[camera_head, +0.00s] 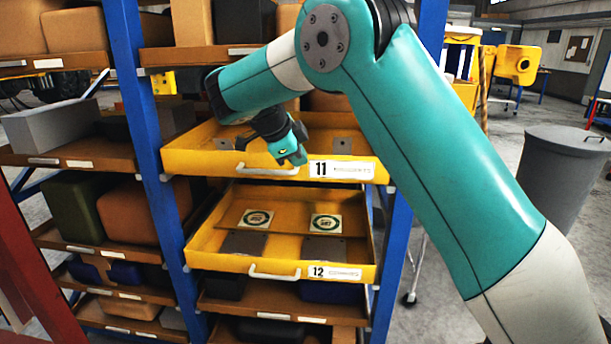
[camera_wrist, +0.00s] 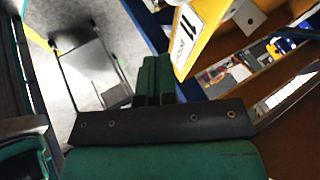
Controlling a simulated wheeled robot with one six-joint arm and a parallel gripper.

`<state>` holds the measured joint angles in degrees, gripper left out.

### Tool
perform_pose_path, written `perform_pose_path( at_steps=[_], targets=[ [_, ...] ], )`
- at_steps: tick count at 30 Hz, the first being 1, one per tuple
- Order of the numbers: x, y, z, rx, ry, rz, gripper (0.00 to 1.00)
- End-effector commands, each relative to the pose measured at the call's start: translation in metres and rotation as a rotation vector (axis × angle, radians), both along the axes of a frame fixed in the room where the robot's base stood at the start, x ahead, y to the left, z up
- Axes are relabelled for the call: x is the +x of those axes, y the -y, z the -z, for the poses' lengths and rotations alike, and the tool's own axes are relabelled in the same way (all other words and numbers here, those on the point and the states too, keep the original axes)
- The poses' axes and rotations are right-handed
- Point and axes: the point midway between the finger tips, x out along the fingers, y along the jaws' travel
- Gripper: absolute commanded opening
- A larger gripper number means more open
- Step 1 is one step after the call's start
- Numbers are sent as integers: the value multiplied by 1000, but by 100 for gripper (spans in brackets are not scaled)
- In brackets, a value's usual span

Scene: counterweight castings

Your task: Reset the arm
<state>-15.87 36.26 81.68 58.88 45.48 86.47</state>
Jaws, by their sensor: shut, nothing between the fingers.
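My arm reaches across the head view from the lower right to the shelf rack. My gripper (camera_head: 297,158) hangs in front of the upper yellow drawer, left of its label 11, and its fingers look closed with nothing between them. In the wrist view the green fingers (camera_wrist: 156,75) lie together beside the edge of a yellow drawer (camera_wrist: 200,40). The upper drawer 11 (camera_head: 220,160) is pulled out and holds grey plates, partly hidden by my arm. The lower drawer 12 (camera_head: 215,262) is also out, with two light square pieces and dark plates inside.
Blue uprights (camera_head: 140,120) frame the rack. Brown shelves to the left hold a grey block (camera_head: 50,127) and orange and green blocks. A grey bin (camera_head: 565,180) stands on the right. Open floor shows between the rack and the bin.

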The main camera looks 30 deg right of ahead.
Motion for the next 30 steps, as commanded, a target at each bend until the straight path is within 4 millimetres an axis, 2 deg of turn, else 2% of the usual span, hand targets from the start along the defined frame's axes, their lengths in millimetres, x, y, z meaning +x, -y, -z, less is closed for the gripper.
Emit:
perform_pose_path(
  at_steps=[3,6,14,17,20,23,26,29,30],
  targets=[
    [-3,-12,-17,1,0,0,0],
    [-5,-18,-26,0,-1,1,0],
    [-7,-23,-32,1,-6,-5,0],
    [-10,-25,-35,9,-44,-91,0],
    [-22,-33,-41,28,-145,-334,0],
    [-51,-49,-42,55,-294,-724,0],
    [-99,-76,-38,79,-424,-1180,0],
    [-162,-106,-30,94,-505,-1640,0],
    [-189,-118,-26,97,-518,-1819,0]
  ],
)
